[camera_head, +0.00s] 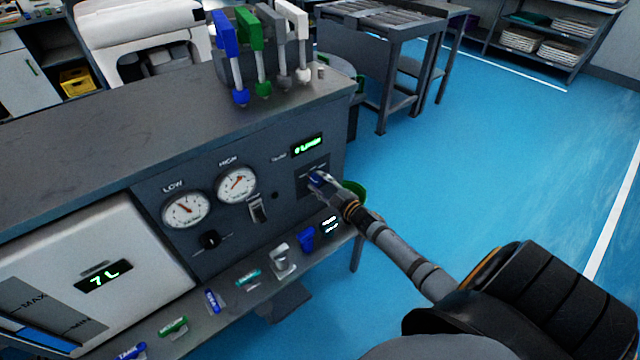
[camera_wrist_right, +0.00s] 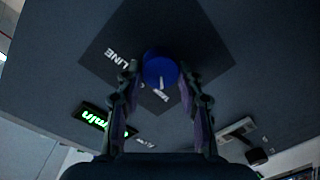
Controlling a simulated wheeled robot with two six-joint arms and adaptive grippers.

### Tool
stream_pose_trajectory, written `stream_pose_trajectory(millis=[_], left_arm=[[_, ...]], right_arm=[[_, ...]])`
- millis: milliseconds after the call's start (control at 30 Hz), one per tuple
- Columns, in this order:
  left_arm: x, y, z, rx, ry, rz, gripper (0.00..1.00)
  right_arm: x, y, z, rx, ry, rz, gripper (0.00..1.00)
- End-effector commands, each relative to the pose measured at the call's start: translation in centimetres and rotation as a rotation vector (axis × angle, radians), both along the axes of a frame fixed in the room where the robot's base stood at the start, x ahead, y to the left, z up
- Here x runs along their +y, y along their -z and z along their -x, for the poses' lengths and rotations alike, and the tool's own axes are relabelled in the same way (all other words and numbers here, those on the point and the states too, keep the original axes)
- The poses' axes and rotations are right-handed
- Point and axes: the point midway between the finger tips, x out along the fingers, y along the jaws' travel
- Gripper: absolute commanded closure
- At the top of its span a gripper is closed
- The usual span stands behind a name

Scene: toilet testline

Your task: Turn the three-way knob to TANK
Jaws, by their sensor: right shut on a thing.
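The blue round knob (camera_wrist_right: 160,66) sits on a dark square plate (camera_wrist_right: 118,40) with white lettering; LINE is readable at its left in the right wrist view, and another word beside the knob is too small to read. A white mark on the knob points down in that view. My right gripper (camera_wrist_right: 162,80) has its two fingers on either side of the knob and is shut on it. In the head view the knob (camera_head: 315,177) is partly covered by my right gripper (camera_head: 322,184) at the panel's right end. My left gripper is not in view.
Left of the knob, the panel carries two dials (camera_head: 186,210), a switch lever (camera_head: 258,208) and a small black knob (camera_head: 209,240). A green display (camera_head: 308,145) is above. Coloured handles (camera_head: 262,55) stand on top. Blue floor (camera_head: 480,170) at right is open.

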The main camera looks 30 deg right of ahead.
Motion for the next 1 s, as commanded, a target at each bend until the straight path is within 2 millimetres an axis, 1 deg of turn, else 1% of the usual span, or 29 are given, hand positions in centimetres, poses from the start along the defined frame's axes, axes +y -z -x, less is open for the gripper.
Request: stream_pose_trajectory(millis=[67, 100, 267, 567, 667, 767, 1000], left_arm=[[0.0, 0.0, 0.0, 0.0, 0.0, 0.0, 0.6], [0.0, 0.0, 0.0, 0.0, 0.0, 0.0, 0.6], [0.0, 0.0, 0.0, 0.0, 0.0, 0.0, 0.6], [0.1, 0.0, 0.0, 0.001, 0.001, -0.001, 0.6], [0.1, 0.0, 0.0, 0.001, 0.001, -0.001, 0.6], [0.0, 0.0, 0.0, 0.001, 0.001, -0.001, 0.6], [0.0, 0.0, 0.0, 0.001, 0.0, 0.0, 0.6]], right_arm=[[0.0, 0.1, 0.0, 0.001, 0.0, 0.0, 0.94], [0.0, 0.1, 0.0, 0.001, 0.0, 0.0, 0.62], [0.0, 0.1, 0.0, 0.001, 0.0, 0.0, 0.4], [0.0, 0.0, 0.1, 0.001, -0.001, -0.001, 0.4], [-0.1, 0.1, 0.9, 0.002, -0.001, -0.001, 0.4], [-0.3, 0.1, 2.7, 0.005, -0.002, 0.0, 0.4], [-0.8, -0.1, 7.9, 0.006, -0.003, 0.002, 0.4]])
